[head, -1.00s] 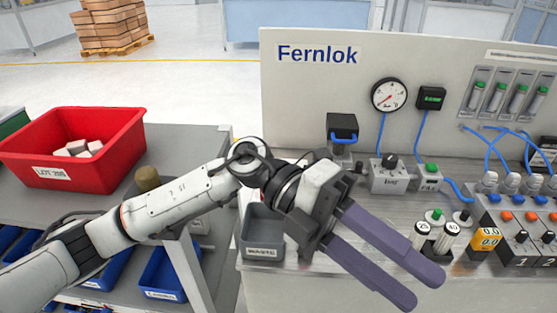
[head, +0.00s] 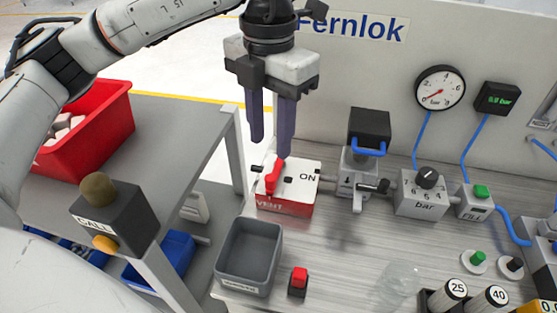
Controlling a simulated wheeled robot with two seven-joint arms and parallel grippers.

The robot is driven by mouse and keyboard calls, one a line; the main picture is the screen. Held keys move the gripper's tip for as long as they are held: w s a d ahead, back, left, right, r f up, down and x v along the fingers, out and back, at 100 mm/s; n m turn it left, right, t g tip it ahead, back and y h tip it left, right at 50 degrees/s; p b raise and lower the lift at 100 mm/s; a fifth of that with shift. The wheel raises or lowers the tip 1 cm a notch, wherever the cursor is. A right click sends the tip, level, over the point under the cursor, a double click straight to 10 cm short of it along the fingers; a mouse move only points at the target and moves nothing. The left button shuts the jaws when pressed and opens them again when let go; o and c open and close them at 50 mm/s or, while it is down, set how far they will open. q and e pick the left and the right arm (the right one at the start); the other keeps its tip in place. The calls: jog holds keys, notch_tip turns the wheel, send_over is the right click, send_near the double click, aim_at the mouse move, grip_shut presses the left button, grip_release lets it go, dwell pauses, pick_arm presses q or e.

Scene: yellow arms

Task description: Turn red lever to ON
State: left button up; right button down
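The red lever (head: 274,178) is on top of a white and red box (head: 296,203) on the bench. The box has "VENT" on its red front and "ON" at the right of its top. The lever sits at the left part of the top, away from the "ON" mark. My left gripper (head: 269,148) points down just above the lever, its two purple fingers apart with a gap between them and nothing held. One fingertip appears close to the lever's upper end; I cannot tell whether they touch. My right gripper is not in view.
A black block with a blue handle (head: 370,128) and a valve (head: 362,182) stand right of the box. A grey bin (head: 248,258) and a small red button (head: 298,280) are in front. The backboard (head: 330,75) rises behind. A CALL post (head: 115,215) stands left.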

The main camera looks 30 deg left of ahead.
aim_at(271, 177)
pick_arm(q)
jog(key=f, duration=0.8)
jog(key=shift+s+f, duration=0.2)
jog(key=shift+f, duration=0.15)
grip_shut()
